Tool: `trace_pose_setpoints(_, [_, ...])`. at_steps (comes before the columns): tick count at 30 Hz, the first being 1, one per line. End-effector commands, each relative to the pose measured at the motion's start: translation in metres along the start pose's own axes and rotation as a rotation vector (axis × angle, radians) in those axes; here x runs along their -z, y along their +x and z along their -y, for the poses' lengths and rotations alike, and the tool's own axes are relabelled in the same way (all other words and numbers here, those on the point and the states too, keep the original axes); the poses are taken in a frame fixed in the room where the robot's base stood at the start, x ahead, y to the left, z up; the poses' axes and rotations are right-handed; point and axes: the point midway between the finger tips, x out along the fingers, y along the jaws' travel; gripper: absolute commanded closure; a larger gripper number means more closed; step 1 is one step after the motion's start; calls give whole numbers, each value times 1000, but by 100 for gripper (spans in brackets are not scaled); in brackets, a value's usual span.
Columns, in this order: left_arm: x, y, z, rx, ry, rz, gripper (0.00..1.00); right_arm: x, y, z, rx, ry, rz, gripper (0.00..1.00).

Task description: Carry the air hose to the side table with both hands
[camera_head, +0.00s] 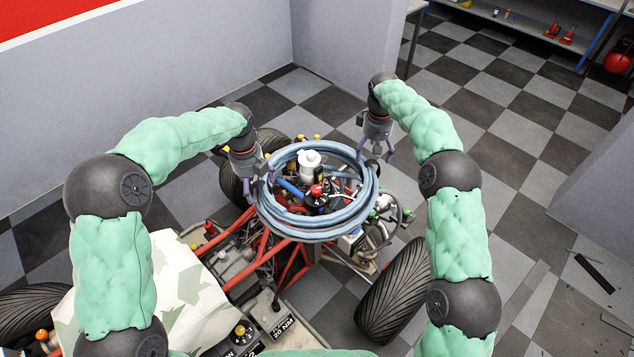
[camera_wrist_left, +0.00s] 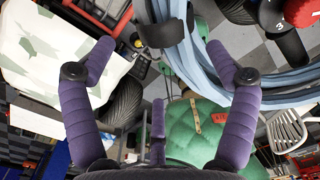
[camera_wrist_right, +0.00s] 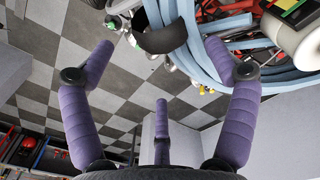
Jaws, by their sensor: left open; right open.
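The air hose (camera_head: 292,227) is a blue-grey coil lying on top of the stripped quad in the head view. It also shows in the left wrist view (camera_wrist_left: 205,75) and the right wrist view (camera_wrist_right: 200,70). My left gripper (camera_head: 257,178) is open at the coil's left side. My right gripper (camera_head: 377,153) is open at its upper right side. In each wrist view, the right-hand finger overlaps the hose; I cannot tell whether it touches. I cannot identify the side table with certainty.
The quad's red frame (camera_head: 262,245), engine parts and a tyre (camera_head: 398,290) lie around and below the coil. A wall (camera_head: 345,40) stands behind. A shelf (camera_head: 525,28) is at the far upper right. The checkered floor (camera_head: 500,150) on the right is mostly clear.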

Motion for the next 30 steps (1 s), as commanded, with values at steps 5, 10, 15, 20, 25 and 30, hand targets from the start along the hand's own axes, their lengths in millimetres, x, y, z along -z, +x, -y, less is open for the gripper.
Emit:
trace_pose_setpoints(5, [1,32,0,-3,0,-3,13,0,32,1,1,-1,3,13])
trace_pose_setpoints(10, [0,57,0,-1,-1,-1,13,0,57,0,1,0,1,13])
trace_pose_setpoints(15, [0,72,0,0,1,0,13,0,72,0,0,0,0,13])
trace_pose_setpoints(20, [0,77,0,0,1,1,13,0,77,0,0,0,-1,13])
trace_pose_setpoints(25, [0,77,0,0,0,1,13,0,78,0,0,0,-1,13])
trace_pose_setpoints(30, [0,77,0,0,0,1,33,0,77,0,0,0,-1,33])
